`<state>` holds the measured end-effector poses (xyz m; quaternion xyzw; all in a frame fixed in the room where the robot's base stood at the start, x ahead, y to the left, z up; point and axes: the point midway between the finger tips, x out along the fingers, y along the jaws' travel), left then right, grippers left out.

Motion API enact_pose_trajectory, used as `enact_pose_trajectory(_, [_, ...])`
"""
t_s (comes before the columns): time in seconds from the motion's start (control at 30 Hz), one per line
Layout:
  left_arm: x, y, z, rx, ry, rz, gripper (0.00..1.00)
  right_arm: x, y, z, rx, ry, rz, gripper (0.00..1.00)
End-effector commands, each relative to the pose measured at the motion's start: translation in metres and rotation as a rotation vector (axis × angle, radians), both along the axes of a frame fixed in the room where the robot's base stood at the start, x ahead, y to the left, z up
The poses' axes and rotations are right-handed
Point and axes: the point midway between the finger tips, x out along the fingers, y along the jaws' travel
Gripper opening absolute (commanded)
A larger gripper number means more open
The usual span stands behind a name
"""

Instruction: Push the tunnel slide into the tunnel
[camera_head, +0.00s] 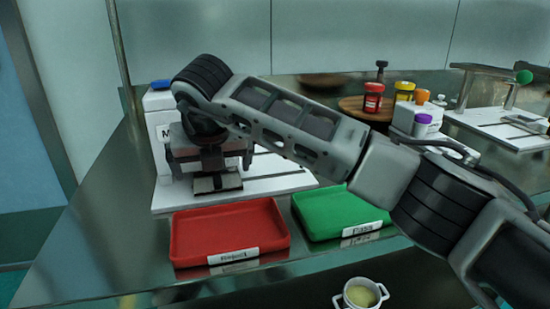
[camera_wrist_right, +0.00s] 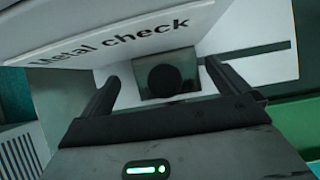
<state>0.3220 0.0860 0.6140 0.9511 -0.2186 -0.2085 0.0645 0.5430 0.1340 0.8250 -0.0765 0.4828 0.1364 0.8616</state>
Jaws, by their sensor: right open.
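The white metal-check machine (camera_head: 159,101) stands at the left of the table, mostly hidden behind my right arm. In the right wrist view its panel (camera_wrist_right: 130,42) reads "Metal check", with the opening below it. A dark round piece (camera_wrist_right: 166,80) sits on a grey-green plate there, which appears to be the tunnel slide (camera_wrist_right: 190,84). My right gripper (camera_wrist_right: 163,72) is open, its fingers on either side of the round piece with gaps showing. In the head view the right gripper (camera_head: 212,172) is at the machine's front, low over its white base. My left gripper is not in view.
A red tray (camera_head: 228,228) labelled Reject and a green tray (camera_head: 335,210) labelled Pass lie in front of the machine. A small white pot (camera_head: 360,294) stands nearer. Jars (camera_head: 373,98) on a round wooden board (camera_head: 355,105) and white equipment (camera_head: 480,122) stand at the right.

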Motion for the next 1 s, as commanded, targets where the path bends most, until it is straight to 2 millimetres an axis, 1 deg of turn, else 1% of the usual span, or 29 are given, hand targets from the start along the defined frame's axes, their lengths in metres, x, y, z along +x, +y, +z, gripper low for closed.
enact_pose_trajectory(0.03, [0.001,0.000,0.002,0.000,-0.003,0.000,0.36,-0.002,-0.001,0.006,0.001,-0.003,0.001,1.00])
enact_pose_trajectory(0.7, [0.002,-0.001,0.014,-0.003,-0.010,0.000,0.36,-0.036,-0.012,0.064,0.001,-0.003,0.000,1.00])
enact_pose_trajectory(0.83, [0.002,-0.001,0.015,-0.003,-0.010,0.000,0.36,-0.041,-0.013,0.071,0.001,-0.001,0.001,1.00])
enact_pose_trajectory(1.0, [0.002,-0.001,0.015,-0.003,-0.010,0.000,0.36,-0.043,-0.014,0.074,0.000,0.000,-0.001,1.00])
